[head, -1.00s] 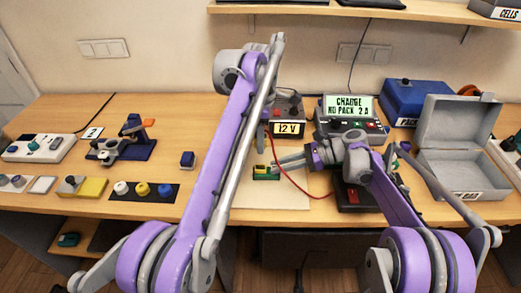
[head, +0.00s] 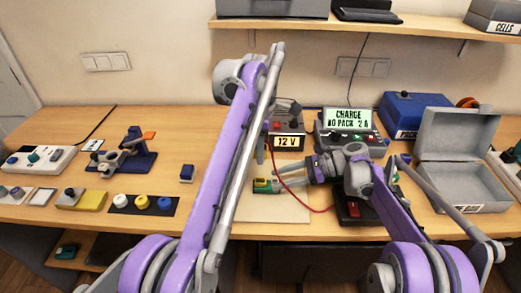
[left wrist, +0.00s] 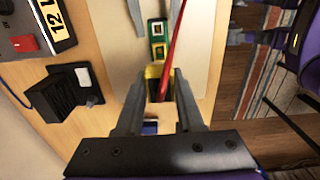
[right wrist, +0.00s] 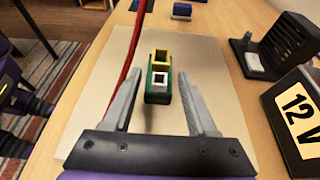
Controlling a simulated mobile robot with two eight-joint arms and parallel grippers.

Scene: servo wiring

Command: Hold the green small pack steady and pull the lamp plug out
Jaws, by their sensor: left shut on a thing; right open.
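The green small pack (right wrist: 158,95) lies on a pale mat, with a yellow-rimmed opening at its far end and a white square nearer; it also shows in the left wrist view (left wrist: 158,38). My left gripper (left wrist: 157,98) is shut on a yellow lamp plug (left wrist: 154,72), from which a red cable (left wrist: 174,50) runs. The plug looks apart from the pack, above it. My right gripper (right wrist: 160,92) is open, its fingers on either side of the pack with gaps between. In the head view my left arm hides part of the mat.
The 12 V box (head: 288,142) and the charger (head: 346,133) stand behind the mat (head: 285,212). An open grey box (head: 455,190) is at right. A small blue block (head: 187,173) lies left of my left arm. The red cable loops right across the mat.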

